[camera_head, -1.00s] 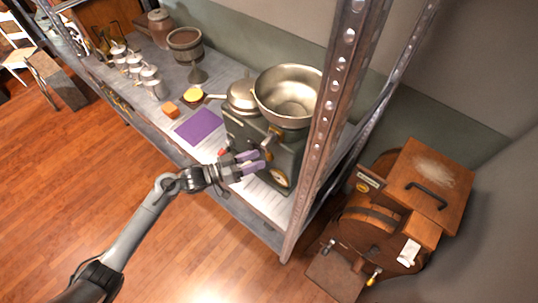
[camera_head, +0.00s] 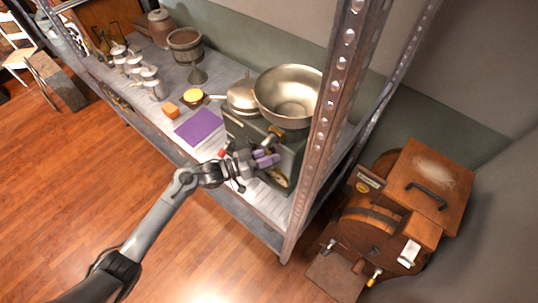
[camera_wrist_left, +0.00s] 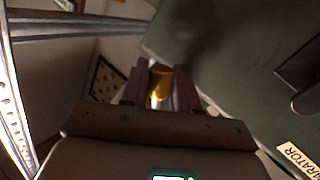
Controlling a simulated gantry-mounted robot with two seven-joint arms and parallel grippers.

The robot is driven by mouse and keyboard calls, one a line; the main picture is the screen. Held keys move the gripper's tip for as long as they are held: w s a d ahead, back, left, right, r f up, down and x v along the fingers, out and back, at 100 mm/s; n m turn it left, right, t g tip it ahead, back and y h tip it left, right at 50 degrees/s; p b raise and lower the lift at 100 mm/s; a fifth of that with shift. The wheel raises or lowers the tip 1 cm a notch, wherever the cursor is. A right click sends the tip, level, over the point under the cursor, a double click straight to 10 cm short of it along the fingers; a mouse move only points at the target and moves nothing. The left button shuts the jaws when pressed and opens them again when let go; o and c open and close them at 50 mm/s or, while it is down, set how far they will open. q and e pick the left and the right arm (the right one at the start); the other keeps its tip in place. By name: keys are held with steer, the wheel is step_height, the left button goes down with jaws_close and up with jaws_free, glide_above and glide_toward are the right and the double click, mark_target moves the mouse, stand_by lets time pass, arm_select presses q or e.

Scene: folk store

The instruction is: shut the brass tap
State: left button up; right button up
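The brass tap (camera_wrist_left: 160,82) shows in the left wrist view as a yellow metal piece between the two finger pads, filling the gap near their tips. My left gripper (camera_head: 265,158), with purple finger pads, is at the front of the dark green separator (camera_head: 238,124), below its wide metal bowl (camera_head: 289,95). The fingers (camera_wrist_left: 160,90) are close together, one on each side of the tap, and look shut on it. In the head view the fingers and wrist hide most of the tap. My right gripper is in neither view.
A metal shelf post (camera_head: 326,130) stands just right of the separator. A wooden machine (camera_head: 385,220) stands at the right. The floor in front is clear.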

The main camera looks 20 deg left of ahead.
arm_select(q)
jaws_close()
steer(key=n, duration=0.1)
steer(key=d+r+n+t+h+p, duration=0.1)
steer(key=n, duration=0.1)
steer(key=shift+s+d, duration=0.1)
steer(key=shift+s, duration=0.05)
steer(key=r+n+t+y+p, duration=0.1)
steer(key=n+t, duration=0.1)
steer(key=n, duration=0.2)
steer(key=d+r+n+t+p, duration=0.1)
steer(key=n+t+p, duration=0.1)
steer(key=n, duration=0.3)
steer(key=r+n+t+y+p, duration=0.1)
steer(key=n+t+p, duration=0.1)
steer(key=n, duration=0.2)
steer(key=shift+s+d+r+n+t+y, duration=0.2)
steer(key=shift+s+d+n+t+y, duration=0.1)
steer(key=shift+n+t, duration=0.1)
steer(key=shift+n, duration=0.3)
